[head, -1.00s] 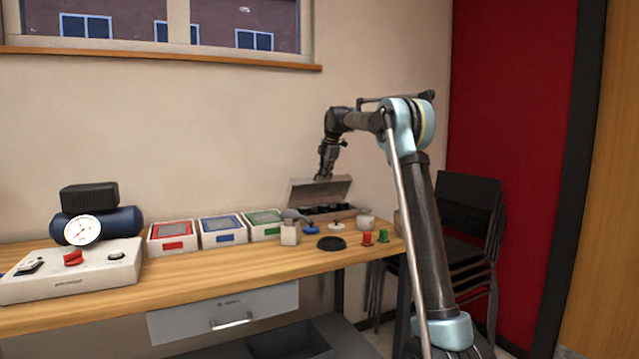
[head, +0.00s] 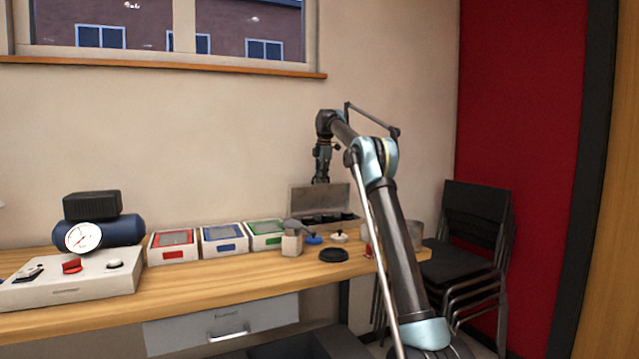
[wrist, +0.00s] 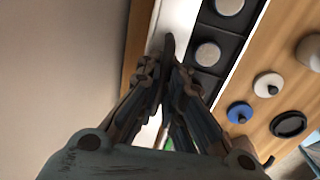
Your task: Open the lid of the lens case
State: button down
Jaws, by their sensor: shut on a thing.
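The lens case (head: 330,222) stands at the back right of the workbench. Its grey lid (head: 335,198) is raised and about upright, and the dark inside with several round lenses shows below it. In the wrist view the lid (wrist: 178,18) is a pale strip beside the dark compartments of the case (wrist: 212,75). My gripper (head: 321,181) is at the lid's top edge. In the wrist view its fingers (wrist: 168,48) are closed together on the lid's edge and hide part of it.
A black ring (head: 333,255), a blue knob piece (head: 312,239) and a white one (head: 339,237) lie in front of the case. The wall is close behind.

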jog(key=shift+w+a, duration=0.2)
jog(key=shift+w, duration=0.2)
jog(key=c, duration=2)
grip_release()
jog(key=shift+r, duration=0.1)
jog(key=r, duration=0.5)
jog(key=shift+s+d, duration=0.25)
jog(key=shift+s, duration=0.05)
jog(key=shift+r, duration=1.2)
